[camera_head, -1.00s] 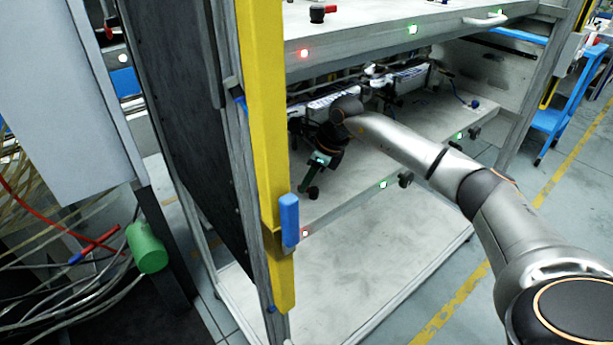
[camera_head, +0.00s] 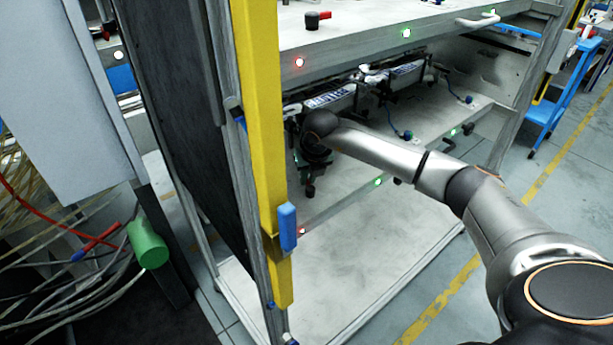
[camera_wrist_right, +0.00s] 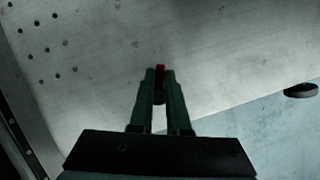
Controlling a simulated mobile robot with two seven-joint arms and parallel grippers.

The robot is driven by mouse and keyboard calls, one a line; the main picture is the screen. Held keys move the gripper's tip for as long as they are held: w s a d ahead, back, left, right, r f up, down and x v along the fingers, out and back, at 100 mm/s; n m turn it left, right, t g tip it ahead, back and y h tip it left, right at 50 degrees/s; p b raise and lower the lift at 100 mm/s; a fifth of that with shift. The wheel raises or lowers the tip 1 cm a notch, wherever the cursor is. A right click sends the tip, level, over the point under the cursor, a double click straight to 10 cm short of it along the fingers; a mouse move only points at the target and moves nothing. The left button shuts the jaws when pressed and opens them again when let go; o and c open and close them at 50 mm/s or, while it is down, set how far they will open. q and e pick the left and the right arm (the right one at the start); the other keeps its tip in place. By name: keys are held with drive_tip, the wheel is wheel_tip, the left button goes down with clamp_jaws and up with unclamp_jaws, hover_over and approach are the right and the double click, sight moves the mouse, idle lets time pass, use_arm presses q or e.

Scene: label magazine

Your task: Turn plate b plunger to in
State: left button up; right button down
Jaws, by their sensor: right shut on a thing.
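I cannot tell plate b's label. My left gripper is not in view.
A yellow post (camera_head: 262,150) with a blue handle (camera_head: 287,227) stands left of my wrist. The upper shelf (camera_head: 370,37) overhangs the bay, carrying a red-and-black knob (camera_head: 318,19). Labelled trays (camera_head: 330,97) sit behind.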

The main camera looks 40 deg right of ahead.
drive_tip(key=m, duration=0.2)
drive_tip(key=m+g+h, duration=0.1)
drive_tip(key=m, duration=0.1)
drive_tip(key=m+h, duration=0.1)
drive_tip(key=m, duration=0.1)
drive_tip(key=shift+s+d+m+g, duration=0.25)
drive_tip(key=shift+d+m+g, duration=0.05)
drive_tip(key=shift+d, duration=0.05)
drive_tip(key=m, duration=0.2)
drive_tip(key=m+g, duration=0.1)
drive_tip(key=shift+s+d+h, duration=0.15)
drive_tip(key=shift+s+h, duration=0.1)
drive_tip(key=shift+h, duration=0.05)
drive_tip(key=shift+s+m+g, duration=0.25)
drive_tip(key=shift+m+g, duration=0.45)
drive_tip(key=shift+m, duration=1.4)
drive_tip(key=c, duration=0.9)
unclamp_jaws()
drive_tip(key=shift+d+h, duration=0.1)
drive_tip(key=shift+h, duration=0.2)
drive_tip(key=shift+r, duration=0.1)
